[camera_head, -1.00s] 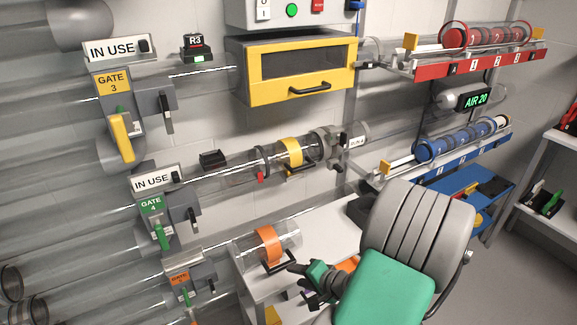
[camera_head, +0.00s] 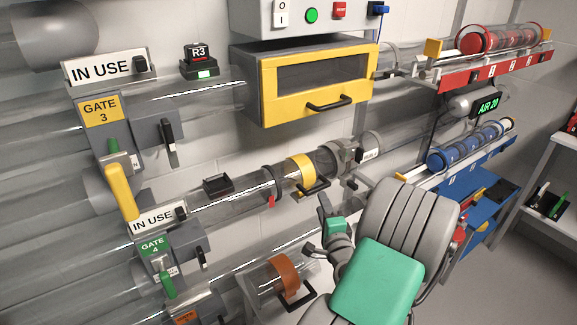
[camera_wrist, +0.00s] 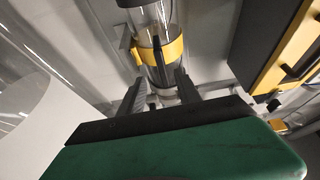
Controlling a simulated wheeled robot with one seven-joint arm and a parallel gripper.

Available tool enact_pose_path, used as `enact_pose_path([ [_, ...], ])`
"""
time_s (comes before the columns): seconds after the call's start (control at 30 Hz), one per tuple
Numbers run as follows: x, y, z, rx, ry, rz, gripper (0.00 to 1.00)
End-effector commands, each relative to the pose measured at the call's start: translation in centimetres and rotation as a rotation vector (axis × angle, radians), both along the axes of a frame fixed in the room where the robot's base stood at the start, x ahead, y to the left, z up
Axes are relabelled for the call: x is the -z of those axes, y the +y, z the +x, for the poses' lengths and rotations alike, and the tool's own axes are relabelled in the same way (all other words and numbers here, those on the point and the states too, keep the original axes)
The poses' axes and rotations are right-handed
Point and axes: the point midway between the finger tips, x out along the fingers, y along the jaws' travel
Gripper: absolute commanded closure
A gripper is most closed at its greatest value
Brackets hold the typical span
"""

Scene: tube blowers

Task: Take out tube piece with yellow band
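The tube piece with the yellow band (camera_head: 301,173) is in the middle tube line in the head view, with a dark handle on its lower side. A grey clamp collar (camera_head: 338,158) is at its right end. The yellow band (camera_wrist: 172,51) also shows ahead of the fingers in the wrist view. My gripper (camera_head: 316,224) is just below and to the right of this piece. In the wrist view its two fingers (camera_wrist: 160,92) stand apart with nothing held between them. They appear short of the band; whether they touch anything is unclear.
A tube piece with an orange band (camera_head: 285,275) lies below on the left. The yellow-framed box (camera_head: 318,85) is above. A blue rack (camera_head: 468,150) and a red rack (camera_head: 495,70) are on the right. Gate 4 (camera_head: 153,245) has a green handle.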

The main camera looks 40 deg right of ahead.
Motion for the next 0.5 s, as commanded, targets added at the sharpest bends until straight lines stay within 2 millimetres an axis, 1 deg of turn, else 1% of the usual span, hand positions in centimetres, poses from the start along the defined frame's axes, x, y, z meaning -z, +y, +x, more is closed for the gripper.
enact_pose_path([
  [0.07,-0.4,-0.5,0.0,0.015,-0.015,0.003,0.6],
  [0.17,-0.5,-1.2,1.0,0.017,-0.017,0.005,0.6],
  [0.33,-0.6,-2.6,3.0,0.019,-0.016,0.004,0.6],
  [0.5,-0.5,-4.2,5.6,0.017,-0.015,0.004,0.6],
])
